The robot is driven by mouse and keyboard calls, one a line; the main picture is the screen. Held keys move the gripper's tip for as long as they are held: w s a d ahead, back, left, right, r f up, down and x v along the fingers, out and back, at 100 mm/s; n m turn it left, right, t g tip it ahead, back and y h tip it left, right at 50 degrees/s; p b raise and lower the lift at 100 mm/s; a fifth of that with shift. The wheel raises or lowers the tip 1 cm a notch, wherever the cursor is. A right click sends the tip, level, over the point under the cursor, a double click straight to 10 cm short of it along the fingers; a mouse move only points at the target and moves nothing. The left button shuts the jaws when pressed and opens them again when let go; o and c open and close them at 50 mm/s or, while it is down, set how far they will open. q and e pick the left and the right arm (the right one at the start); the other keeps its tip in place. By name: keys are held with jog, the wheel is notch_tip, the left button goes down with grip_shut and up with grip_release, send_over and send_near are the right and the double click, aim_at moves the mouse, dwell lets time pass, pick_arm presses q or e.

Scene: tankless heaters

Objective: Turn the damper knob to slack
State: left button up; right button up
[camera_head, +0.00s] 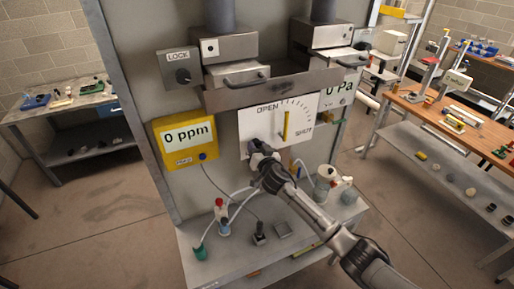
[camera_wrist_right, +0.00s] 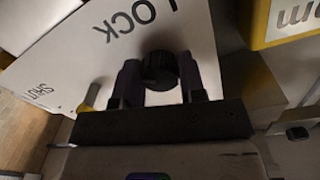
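The damper plate (camera_head: 299,112) is a white panel marked OPEN and SHUT, with a scale and a yellow lever (camera_head: 286,125). In the right wrist view, a round black knob (camera_wrist_right: 159,67) sits on the white plate (camera_wrist_right: 95,58) below the word LOCK. My right gripper (camera_wrist_right: 160,75) has one finger on each side of this knob, close against it; its partly closed fingers fit the knob's width. In the head view, my right gripper (camera_head: 260,150) is at the plate's lower left and hides the knob. No SLACK mark shows. My left gripper is not in view.
A grey LOCK box (camera_head: 180,72) with its own black knob is at upper left. A yellow 0 ppm meter (camera_head: 185,141) hangs left of the plate. A metal ledge (camera_head: 270,90) juts out above it. Bottles and tubing stand on the shelf (camera_head: 215,270) below.

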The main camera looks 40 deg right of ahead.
jog(key=c, duration=0.4)
jog(key=n+b, duration=0.1)
jog(key=n, duration=0.8)
jog(key=shift+d+n, duration=0.15)
jog(key=shift+n, duration=0.15)
jog(key=n, duration=0.5)
jog(key=shift+r+n+t, duration=0.1)
jog(key=shift+n+t, duration=0.2)
jog(key=shift+t, duration=0.1)
jog(key=n+p, duration=0.1)
jog(key=n, duration=0.5)
jog(key=shift+d+y, duration=0.1)
jog(key=shift+y, duration=0.3)
jog(key=shift+n+p, duration=0.3)
